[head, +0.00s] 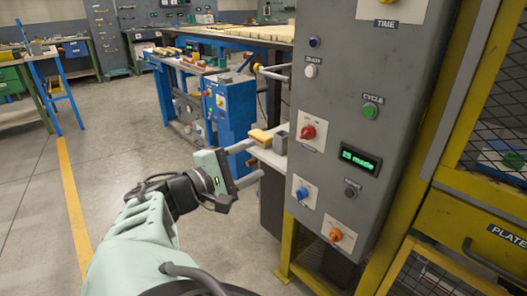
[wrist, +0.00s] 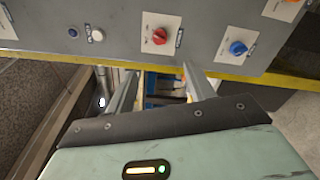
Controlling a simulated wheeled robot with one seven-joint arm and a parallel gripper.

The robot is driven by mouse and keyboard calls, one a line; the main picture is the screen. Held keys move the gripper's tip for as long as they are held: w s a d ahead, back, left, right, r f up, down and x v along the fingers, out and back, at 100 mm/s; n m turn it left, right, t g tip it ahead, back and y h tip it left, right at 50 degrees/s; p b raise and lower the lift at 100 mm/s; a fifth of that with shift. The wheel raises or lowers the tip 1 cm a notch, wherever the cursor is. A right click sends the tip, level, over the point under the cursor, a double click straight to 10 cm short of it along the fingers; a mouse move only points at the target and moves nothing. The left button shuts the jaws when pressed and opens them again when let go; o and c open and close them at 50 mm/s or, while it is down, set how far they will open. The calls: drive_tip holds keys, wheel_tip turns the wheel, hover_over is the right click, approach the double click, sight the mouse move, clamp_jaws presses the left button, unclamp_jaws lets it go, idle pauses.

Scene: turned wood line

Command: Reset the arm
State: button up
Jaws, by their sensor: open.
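My gripper (head: 258,159) is open, its two grey fingers apart with nothing between them. It is stretched forward just left of the grey control panel (head: 337,90), near a small ledge. In the wrist view my gripper (wrist: 161,70) points towards the panel's lower edge, and the gap between the fingers is empty. A red knob (head: 308,132) and a blue knob (head: 302,193) are on the panel close by. They also show in the wrist view as a red knob (wrist: 159,36) and a blue knob (wrist: 237,48). I cannot tell whether a finger touches anything.
The panel also has a green cycle button (head: 370,111), an orange knob (head: 336,235) and a lit display (head: 361,159). A yellow frame (head: 450,215) stands right. Blue benches (head: 185,85) stand behind. Open floor (head: 110,120) lies left.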

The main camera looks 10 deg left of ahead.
drive_tip(key=d+f+m+g+y+p, duration=0.1)
drive_tip(key=d+m+g+p, duration=0.1)
drive_tip(key=d+g, duration=0.5)
drive_tip(key=d+f+m+g+y+p, duration=0.1)
drive_tip(key=d+f+g+y+p, duration=0.15)
drive_tip(key=d, duration=0.85)
drive_tip(key=s+d+r+m+g+y+p, duration=0.1)
drive_tip(key=s+d+r+y+p, duration=0.1)
drive_tip(key=s, duration=0.6)
drive_tip(key=s+d+r+m+g+y+p, duration=0.1)
drive_tip(key=s+d+r+g+y+p, duration=0.1)
drive_tip(key=s+r, duration=0.5)
drive_tip(key=s+d+r+m+g+y+p, duration=0.1)
drive_tip(key=s+d+r+m+y+p, duration=0.1)
drive_tip(key=s, duration=0.8)
drive_tip(key=d+r+y+p, duration=0.1)
drive_tip(key=d+r+y, duration=0.1)
drive_tip(key=d+r, duration=0.1)
drive_tip(key=shift+g+p, duration=0.3)
drive_tip(key=shift+g, duration=0.05)
